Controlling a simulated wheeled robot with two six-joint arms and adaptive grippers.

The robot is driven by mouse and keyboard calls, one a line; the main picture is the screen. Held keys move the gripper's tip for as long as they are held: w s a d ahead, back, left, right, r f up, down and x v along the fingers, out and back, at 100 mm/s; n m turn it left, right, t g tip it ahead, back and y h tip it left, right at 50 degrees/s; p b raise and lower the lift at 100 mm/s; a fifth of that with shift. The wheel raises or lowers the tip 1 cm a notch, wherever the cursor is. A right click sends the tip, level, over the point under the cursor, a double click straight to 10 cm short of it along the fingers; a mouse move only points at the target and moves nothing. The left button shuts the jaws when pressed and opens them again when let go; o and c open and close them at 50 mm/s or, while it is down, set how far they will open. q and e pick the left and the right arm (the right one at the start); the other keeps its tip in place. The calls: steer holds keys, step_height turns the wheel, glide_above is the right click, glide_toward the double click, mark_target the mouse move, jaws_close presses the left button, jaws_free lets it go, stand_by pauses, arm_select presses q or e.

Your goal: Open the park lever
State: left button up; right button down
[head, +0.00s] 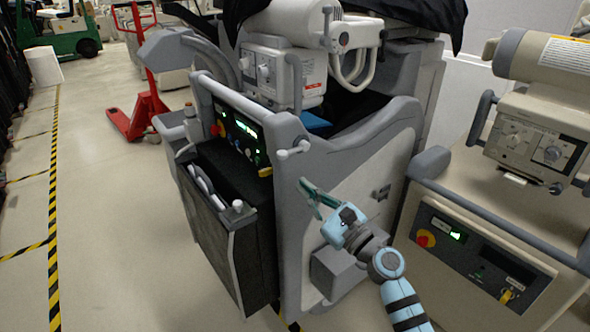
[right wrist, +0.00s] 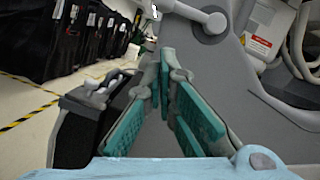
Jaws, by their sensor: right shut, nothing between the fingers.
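The middle grey cart (head: 345,205) carries a short light lever with a round knob (head: 294,150) at its front corner, which may be the park lever. In the right wrist view a similar lever (right wrist: 195,17) shows at the top, beyond my fingertips. My right gripper (head: 311,190) is beside the cart's side panel, below and slightly right of that lever, and apart from it. In the right wrist view my teal-padded fingers (right wrist: 167,68) come together at the tips, shut with nothing between them. My left gripper is in neither view.
A control panel (head: 238,134) with green displays is on the cart's front, above a black front box (head: 222,215). A second cart (head: 480,215) stands close on the right. A red pallet jack (head: 148,105) is behind left. Floor on the left is clear.

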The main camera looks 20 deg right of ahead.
mark_target(294, 150)
steer(key=r, duration=0.1)
steer(key=w+a+r+p, duration=0.1)
steer(key=a+r+p, duration=0.1)
steer(key=shift+w, duration=0.4)
steer(key=shift+a+r, duration=0.1)
steer(key=shift+r, duration=0.15)
steer(key=shift+w, duration=0.1)
steer(key=shift+a+r+m+p, duration=0.1)
steer(key=shift+m+p, duration=0.3)
steer(key=shift+m, duration=0.1)
steer(key=shift+a+r+m+h+p, duration=0.1)
steer(key=shift+r+m+h+p, duration=0.05)
steer(key=shift+m+h+p, duration=0.2)
